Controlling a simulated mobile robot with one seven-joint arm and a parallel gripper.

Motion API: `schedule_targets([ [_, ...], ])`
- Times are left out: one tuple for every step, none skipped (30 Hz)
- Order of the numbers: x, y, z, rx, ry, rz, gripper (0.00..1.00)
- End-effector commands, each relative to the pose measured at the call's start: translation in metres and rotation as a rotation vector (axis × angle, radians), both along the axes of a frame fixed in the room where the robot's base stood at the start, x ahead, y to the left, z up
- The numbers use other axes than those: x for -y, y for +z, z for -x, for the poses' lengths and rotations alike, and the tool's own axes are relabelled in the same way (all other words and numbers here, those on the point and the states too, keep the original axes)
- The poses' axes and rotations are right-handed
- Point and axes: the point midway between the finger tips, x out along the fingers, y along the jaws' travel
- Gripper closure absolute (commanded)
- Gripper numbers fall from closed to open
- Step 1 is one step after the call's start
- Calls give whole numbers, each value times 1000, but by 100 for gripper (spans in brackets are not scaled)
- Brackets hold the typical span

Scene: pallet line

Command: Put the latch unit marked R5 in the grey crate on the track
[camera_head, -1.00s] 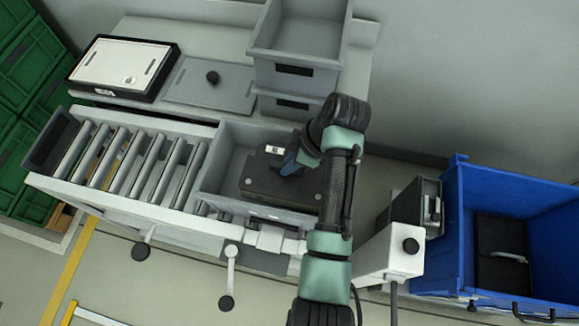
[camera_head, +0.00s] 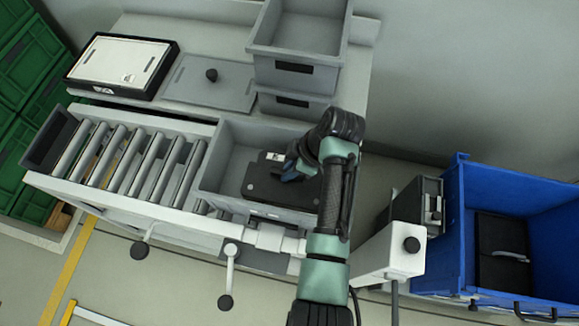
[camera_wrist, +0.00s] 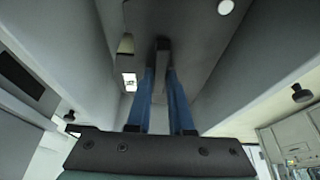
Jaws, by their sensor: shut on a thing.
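The dark latch unit (camera_head: 265,187) is inside the grey crate (camera_head: 228,162) on the roller track, toward the crate's right side. A small white label shows on the unit's top, also in the wrist view (camera_wrist: 129,82), but I cannot read its mark. My gripper (camera_head: 289,172) comes from above right and is shut on the unit's raised handle. In the wrist view, my blue fingers (camera_wrist: 161,72) stand on both sides of the handle, with the crate walls around. I cannot tell whether the unit touches the crate floor. My arm hides the crate's right end.
Stacked grey crates (camera_head: 300,50) stand behind. Another dark unit (camera_head: 500,248) lies in the blue bin (camera_head: 525,200) at right. The rollers (camera_head: 130,160) left of the crate are clear.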

Motion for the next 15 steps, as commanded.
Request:
schedule_targets([
  [0, 0, 0, 0, 0, 0, 75],
  [0, 0, 0, 0, 0, 0, 70],
  [0, 0, 0, 0, 0, 0, 62],
  [0, 1, 0, 0, 0, 0, 57],
  [0, 1, 0, 0, 0, 0, 52],
  [0, 1, 0, 0, 0, 0, 50],
  [0, 1, 0, 0, 0, 0, 50],
  [0, 1, 0, 0, 0, 0, 50],
  [0, 1, 0, 0, 0, 0, 50],
  [0, 1, 0, 0, 0, 0, 50],
  [0, 1, 0, 0, 0, 0, 50],
  [0, 1, 0, 0, 0, 0, 50],
  [0, 1, 0, 0, 0, 0, 50],
  [0, 2, 0, 0, 0, 0, 50],
  [0, 3, 0, 0, 0, 0, 50],
])
